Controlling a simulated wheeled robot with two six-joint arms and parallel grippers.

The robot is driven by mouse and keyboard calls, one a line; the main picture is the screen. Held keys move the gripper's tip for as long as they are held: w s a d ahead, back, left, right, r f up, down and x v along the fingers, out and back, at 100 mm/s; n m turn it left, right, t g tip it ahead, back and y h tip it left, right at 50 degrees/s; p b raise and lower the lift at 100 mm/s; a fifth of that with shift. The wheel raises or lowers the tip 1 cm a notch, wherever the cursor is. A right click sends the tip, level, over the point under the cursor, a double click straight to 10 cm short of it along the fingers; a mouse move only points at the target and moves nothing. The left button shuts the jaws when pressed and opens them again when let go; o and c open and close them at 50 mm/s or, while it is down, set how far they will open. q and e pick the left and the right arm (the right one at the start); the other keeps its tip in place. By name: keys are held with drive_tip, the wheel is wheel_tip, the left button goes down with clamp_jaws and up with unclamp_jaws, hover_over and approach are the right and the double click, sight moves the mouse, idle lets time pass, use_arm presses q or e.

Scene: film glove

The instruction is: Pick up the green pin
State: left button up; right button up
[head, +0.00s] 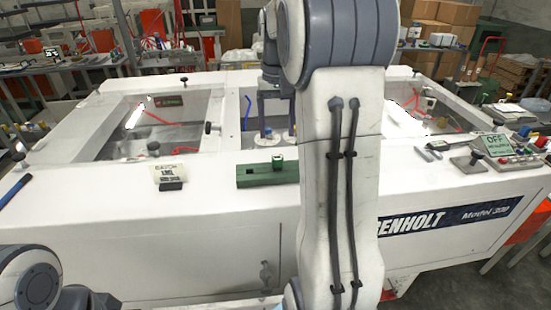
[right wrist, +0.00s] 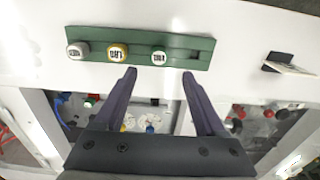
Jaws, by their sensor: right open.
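The green pin (right wrist: 159,57) stands upright in a long green rack (right wrist: 90,37), its pale cap carrying dark lettering. In the head view the green pin (head: 277,164) shows on the rack (head: 255,181), just left of my right arm. My right gripper (right wrist: 160,74) is open and empty, with the pin between the lines of its two fingers and a little beyond the tips. In the head view the gripper (head: 277,122) is partly hidden by my arm, behind the rack. My left gripper is out of view.
A small sign (head: 170,174) stands left of the rack on the white machine top (head: 100,205). Recessed openings lie behind. An OFF panel (head: 496,145) is at right.

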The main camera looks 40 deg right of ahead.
hover_over(277, 157)
wheel_tip(277, 157, down, 4)
drive_tip(key=shift+s+f+p, duration=0.1)
drive_tip(key=shift+f+p, duration=0.1)
drive_tip(key=shift+p, duration=0.15)
wheel_tip(277, 157, down, 5)
drive_tip(key=p, duration=0.2)
drive_tip(key=shift+p, duration=0.35)
drive_tip(key=shift+f, duration=0.2)
clamp_jaws()
